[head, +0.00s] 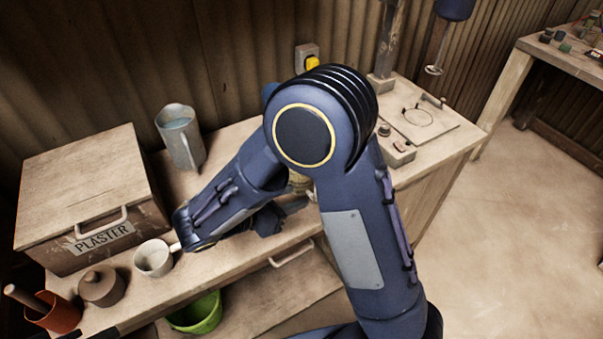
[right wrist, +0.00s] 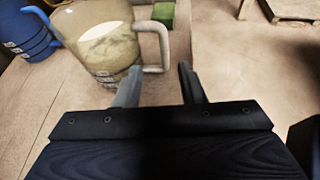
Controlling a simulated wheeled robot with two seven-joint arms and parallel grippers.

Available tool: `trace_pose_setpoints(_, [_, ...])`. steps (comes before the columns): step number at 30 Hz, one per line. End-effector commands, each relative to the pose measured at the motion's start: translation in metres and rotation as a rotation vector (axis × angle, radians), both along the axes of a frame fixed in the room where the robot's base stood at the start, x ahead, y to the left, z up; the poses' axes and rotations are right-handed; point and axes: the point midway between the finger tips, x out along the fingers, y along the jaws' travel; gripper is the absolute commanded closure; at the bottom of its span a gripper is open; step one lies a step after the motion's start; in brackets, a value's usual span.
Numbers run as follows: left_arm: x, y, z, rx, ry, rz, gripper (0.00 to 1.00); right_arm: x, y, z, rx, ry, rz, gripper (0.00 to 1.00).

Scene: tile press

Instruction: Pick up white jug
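A pale, see-through jug (right wrist: 100,40) with creamy contents and a whitish handle stands on wood at the upper left of the right wrist view. My right gripper (right wrist: 158,82) is open, with its fingers on either side of the line to the handle. The handle lies just ahead of the fingertips, and I see no grip on it. In the head view my right arm hides most of this area; only a yellowish bit (head: 299,183) shows behind it, perhaps the same jug. A grey-white jug (head: 181,137) with bluish contents stands at the back left.
A wooden plaster box (head: 85,185), a white mug (head: 154,258), a lidded brown pot (head: 102,287) and an orange pot (head: 52,312) crowd the bench's left. A green bucket (head: 197,313) sits below. A blue container (right wrist: 27,35) stands left of the jug in the right wrist view.

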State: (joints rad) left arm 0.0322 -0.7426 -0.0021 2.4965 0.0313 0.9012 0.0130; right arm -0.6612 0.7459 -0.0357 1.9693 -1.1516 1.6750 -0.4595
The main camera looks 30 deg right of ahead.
Motion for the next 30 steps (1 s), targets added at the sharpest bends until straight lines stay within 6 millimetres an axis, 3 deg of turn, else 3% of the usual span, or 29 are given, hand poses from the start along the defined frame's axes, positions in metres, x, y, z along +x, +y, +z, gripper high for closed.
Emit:
trace_pose_setpoints(15, [0.000, 0.000, 0.009, 0.000, 0.000, 0.000, 0.64, 0.009, -0.064, -0.018, -0.003, 0.003, -0.003, 0.64])
trace_pose_setpoints(25, [0.000, 0.000, 0.009, 0.000, 0.000, 0.000, 0.64, 0.011, -0.071, -0.022, 0.000, 0.000, 0.000, 0.64])
trace_pose_setpoints(30, [0.000, 0.000, 0.009, 0.000, 0.000, 0.000, 0.64, 0.011, -0.071, -0.022, -0.001, 0.000, 0.000, 0.85])
